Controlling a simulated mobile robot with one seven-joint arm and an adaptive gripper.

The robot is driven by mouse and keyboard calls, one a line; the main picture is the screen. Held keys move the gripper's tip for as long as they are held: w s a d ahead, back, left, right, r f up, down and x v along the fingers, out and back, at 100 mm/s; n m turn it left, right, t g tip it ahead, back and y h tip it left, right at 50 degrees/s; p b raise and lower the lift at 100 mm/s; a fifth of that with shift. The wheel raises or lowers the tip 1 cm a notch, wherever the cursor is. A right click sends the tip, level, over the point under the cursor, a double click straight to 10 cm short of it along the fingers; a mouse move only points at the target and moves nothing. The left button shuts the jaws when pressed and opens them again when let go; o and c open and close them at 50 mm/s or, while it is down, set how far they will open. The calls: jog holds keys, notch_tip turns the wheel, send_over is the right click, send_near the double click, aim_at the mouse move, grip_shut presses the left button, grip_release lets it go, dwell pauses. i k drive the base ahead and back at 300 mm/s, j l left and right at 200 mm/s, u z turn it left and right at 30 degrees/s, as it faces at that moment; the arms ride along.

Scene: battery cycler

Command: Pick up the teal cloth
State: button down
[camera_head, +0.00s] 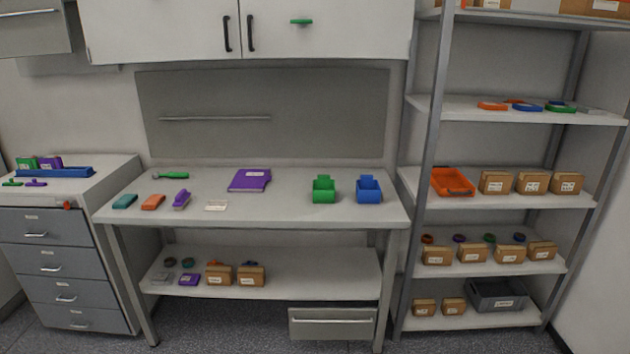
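A small teal folded piece (124,201), which looks like the teal cloth, lies flat near the left front of the white workbench top (290,212). An orange piece (153,202) of similar shape lies just to its right, apart from it. A purple brush-like object (181,199) is further right. My gripper is not in view, so its state and its distance from the cloth do not show.
A green-handled tool (171,175) lies behind the teal piece. A white label-like item (216,205), purple folder (250,180), green bin (324,190) and blue bin (369,190) stand further right. A drawer cabinet (70,262) adjoins left; a shelf rack (433,205) stands right.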

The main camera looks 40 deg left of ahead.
aim_at(125, 201)
jog(key=u, duration=2.4)
jog(key=i+u, duration=0.25)
jog(key=i, duration=1.4)
jog(key=i+z, duration=0.15)
jog(key=i, duration=0.45)
jog(key=i+j+z, duration=0.15)
jog(key=i, duration=0.4)
jog(key=i+j+z, duration=0.2)
jog(key=i+z, duration=0.15)
jog(key=i+j+z, duration=0.55)
jog(key=j+z, duration=0.5)
jog(key=i+u, duration=0.1)
jog(key=i, duration=0.15)
